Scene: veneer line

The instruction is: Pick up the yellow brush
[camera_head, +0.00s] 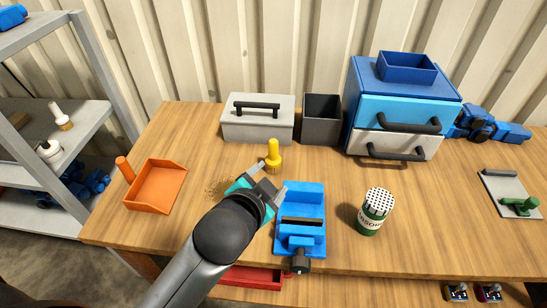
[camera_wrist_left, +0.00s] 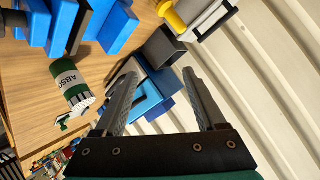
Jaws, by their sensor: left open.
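The yellow brush (camera_head: 273,158) stands upright on the wooden table, handle up, in front of the grey toolbox. Part of it shows at the top edge of the left wrist view (camera_wrist_left: 173,17). My left gripper (camera_head: 270,179) is open and empty, just in front of the brush in the head view and apart from it. In the left wrist view the open fingers (camera_wrist_left: 160,72) have nothing between them that they touch. My right gripper is in neither view.
A blue vise (camera_head: 312,198) is right beside my left gripper. The grey toolbox (camera_head: 240,131) and dark bin (camera_head: 321,143) stand behind the brush. An orange dustpan (camera_head: 155,188) lies left, a green can (camera_head: 371,224) right. Shavings lie left of the gripper.

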